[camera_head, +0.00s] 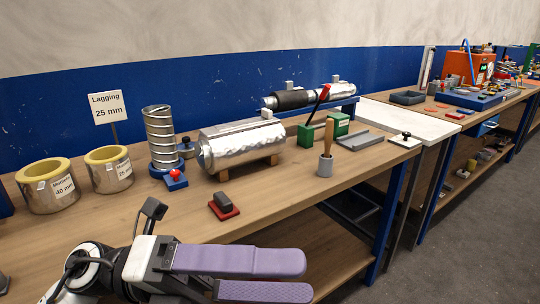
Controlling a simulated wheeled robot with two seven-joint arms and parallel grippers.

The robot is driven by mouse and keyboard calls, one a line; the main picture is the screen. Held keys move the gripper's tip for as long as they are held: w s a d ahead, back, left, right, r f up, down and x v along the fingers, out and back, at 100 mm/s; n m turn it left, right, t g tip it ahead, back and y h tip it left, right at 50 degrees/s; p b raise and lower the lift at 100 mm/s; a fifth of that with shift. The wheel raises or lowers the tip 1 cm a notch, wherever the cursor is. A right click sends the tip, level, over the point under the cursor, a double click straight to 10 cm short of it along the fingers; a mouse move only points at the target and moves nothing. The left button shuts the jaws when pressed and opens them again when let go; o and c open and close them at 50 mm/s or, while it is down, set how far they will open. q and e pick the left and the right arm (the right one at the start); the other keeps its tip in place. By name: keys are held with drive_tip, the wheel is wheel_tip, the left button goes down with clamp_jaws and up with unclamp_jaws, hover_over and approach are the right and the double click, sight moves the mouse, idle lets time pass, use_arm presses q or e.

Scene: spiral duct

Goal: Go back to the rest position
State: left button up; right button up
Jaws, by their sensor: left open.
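My left gripper (285,277) comes in from the lower left, in front of the workbench's near edge. Its two purple fingers are apart with nothing between them, and they point to the right. The wooden workbench (150,205) lies behind it. A spiral metal duct (160,135) stands upright on a blue base. To its right a foil-wrapped cylinder (240,145) lies on wooden supports. My right gripper does not show in the head view.
Two yellow-lined lagging rings (48,192) stand at the left, by a "Lagging 25 mm" sign (107,107). A dark block on a red base (224,206) sits near the front edge. Open floor (450,240) lies at right.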

use_arm(q)
drive_tip(key=w+a+f+n+t+y, duration=0.1)
drive_tip(key=w+a+f+n+t, duration=0.25)
drive_tip(key=w+n+t, duration=0.45)
drive_tip(key=w+a+f+n+t+y, duration=0.1)
drive_tip(key=w+a+f+n+t, duration=0.25)
drive_tip(key=n+t, duration=0.85)
drive_tip(key=w+a+f+n+t+y, duration=0.1)
drive_tip(key=a+f+n+y, duration=0.1)
drive_tip(key=f+n+y, duration=0.25)
drive_tip(key=w+a+f+n+y, duration=0.1)
drive_tip(key=a+f+n+y, duration=0.25)
drive_tip(key=f+n, duration=0.25)
drive_tip(key=s+a+f+n+g+y, duration=0.2)
drive_tip(key=s+f+n+y, duration=0.1)
drive_tip(key=f, duration=0.6)
drive_tip(key=s+a+f+n+g+y, duration=0.2)
drive_tip(key=s+f+n+y, duration=0.15)
drive_tip(key=f, duration=0.45)
drive_tip(key=s+a+f+n+g, duration=0.1)
drive_tip(key=s+f+n+g, duration=0.2)
drive_tip(key=s+f, duration=0.8)
drive_tip(key=shift+f+g, duration=0.65)
drive_tip(key=shift+g, duration=0.45)
drive_tip(key=shift+s+a+y, duration=0.1)
drive_tip(key=shift+y, duration=0.15)
